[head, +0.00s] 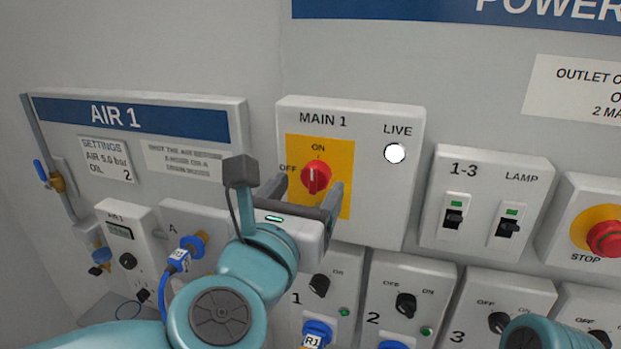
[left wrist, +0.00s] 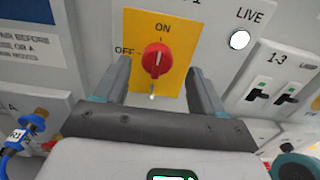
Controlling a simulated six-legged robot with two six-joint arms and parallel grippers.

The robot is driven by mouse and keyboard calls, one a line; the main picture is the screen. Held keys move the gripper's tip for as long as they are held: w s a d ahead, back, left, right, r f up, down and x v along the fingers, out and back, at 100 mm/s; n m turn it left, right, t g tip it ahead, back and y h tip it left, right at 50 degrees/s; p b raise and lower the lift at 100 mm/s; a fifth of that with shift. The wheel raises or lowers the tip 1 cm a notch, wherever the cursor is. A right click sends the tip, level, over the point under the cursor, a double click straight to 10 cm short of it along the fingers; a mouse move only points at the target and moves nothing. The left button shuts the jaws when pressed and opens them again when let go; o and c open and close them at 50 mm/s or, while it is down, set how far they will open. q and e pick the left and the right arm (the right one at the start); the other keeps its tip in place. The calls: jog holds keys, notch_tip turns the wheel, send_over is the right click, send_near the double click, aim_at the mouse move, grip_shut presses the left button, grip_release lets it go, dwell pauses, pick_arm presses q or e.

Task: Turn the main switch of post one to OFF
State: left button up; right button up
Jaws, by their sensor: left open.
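The MAIN 1 box (head: 376,210) is on the wall, with a red rotary switch (head: 316,177) on a yellow plate (head: 338,152). The switch's handle stands upright, in line with ON; OFF is printed to its left. A round lamp (head: 395,153) marked LIVE shows white. My left gripper (head: 308,192) is open in front of the switch, with a finger to either side and slightly below it. In the left wrist view the red switch (left wrist: 157,60) appears beyond and between the open fingers, apart from both. A teal part of my right arm shows at bottom right; its gripper is out of view.
The 1-3 and LAMP breaker box (head: 485,208) is to the right, then a red STOP button (head: 604,238). Numbered outlet boxes with black knobs (head: 406,304) sit below. The AIR 1 panel (head: 150,150) with a blue hose (head: 172,270) is at left.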

aim_at(309, 181)
pick_arm(q)
jog(key=x, duration=0.3)
jog(key=shift+w, duration=0.25)
jog(key=shift+s, duration=0.15)
jog(key=shift+a, duration=0.1)
jog(key=shift+c, duration=1)
jog(key=c, duration=0.9)
jog(key=shift+o, duration=0.2)
jog(key=shift+f+n+b, duration=0.1)
jog(key=shift+n+b, duration=0.3)
jog(key=shift+b, duration=0.1)
jog(key=n+b, duration=0.4)
jog(key=shift+f, duration=0.15)
jog(key=n+b, duration=0.2)
jog(key=shift+a+n+b, duration=0.1)
jog(key=shift+n+b, duration=0.25)
jog(key=shift+n, duration=0.05)
jog(key=n+b, duration=0.4)
jog(key=n, duration=0.1)
jog(key=n+b, duration=0.2)
jog(key=n, duration=0.2)
jog(key=shift+a+b, duration=0.1)
jog(key=shift+b, duration=0.2)
jog(key=shift+n+b, duration=0.35)
jog(key=shift+n, duration=0.25)
